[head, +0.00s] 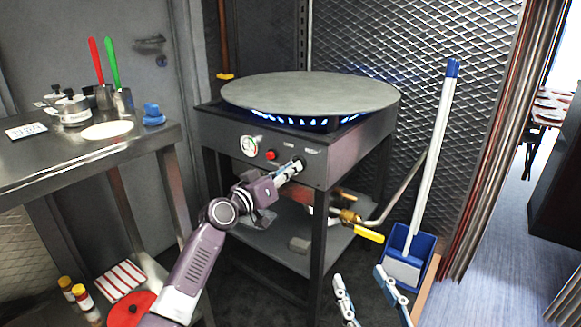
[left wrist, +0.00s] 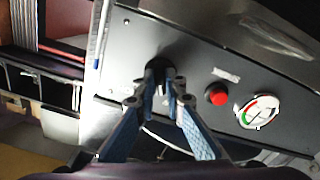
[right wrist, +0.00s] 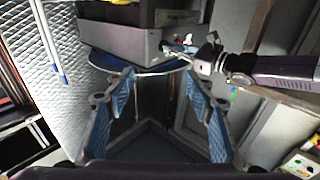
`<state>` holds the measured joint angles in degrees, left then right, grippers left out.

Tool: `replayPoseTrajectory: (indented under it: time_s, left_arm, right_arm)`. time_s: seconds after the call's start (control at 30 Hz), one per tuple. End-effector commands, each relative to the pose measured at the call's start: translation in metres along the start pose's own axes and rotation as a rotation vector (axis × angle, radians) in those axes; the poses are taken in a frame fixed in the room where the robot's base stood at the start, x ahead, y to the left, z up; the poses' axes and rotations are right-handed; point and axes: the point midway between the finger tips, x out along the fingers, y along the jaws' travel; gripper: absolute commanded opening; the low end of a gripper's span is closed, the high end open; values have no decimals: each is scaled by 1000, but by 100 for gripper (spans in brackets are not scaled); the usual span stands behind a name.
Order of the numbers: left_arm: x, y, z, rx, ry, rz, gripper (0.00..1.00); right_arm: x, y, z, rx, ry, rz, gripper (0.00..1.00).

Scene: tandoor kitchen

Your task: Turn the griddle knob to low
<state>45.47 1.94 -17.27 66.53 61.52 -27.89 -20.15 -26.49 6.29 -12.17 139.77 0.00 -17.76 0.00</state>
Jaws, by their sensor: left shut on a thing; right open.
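The round grey griddle (head: 310,92) sits on a dark metal stand, with blue flames showing under its rim. The griddle knob (left wrist: 159,72) is black and sits on the front panel (head: 226,136). My left gripper (head: 297,165) is shut on the knob, and its fingers hide much of it. The left wrist view shows the two fingertips (left wrist: 161,88) on either side of the knob. The knob's setting cannot be read. My right gripper (head: 371,282) is open and empty, low in front of the stand; its spread fingers also show in the right wrist view (right wrist: 165,95).
A red button (head: 271,155) and a round gauge (head: 249,146) are left of the knob. A yellow-handled gas valve (head: 368,235) is below right. A blue bucket (head: 410,243) with a long-handled tool stands right. A steel table (head: 60,160) is left.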

Motion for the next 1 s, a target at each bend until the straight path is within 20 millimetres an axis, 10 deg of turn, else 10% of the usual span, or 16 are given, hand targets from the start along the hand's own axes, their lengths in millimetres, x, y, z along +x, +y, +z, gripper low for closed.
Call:
replayPoseTrajectory:
  time_s: [0.4,0.97,1.0]
  left_arm:
    - [0,0,0,-192,-1,0,0]
    - [0,0,0,-220,-1,0,0]
    - [0,0,0,-220,-1,0,13]
  right_arm:
    - [-8,6,42,-4,-196,12,49]
    - [-10,7,49,-4,-224,14,49]
    - [-10,7,49,-4,-224,14,49]
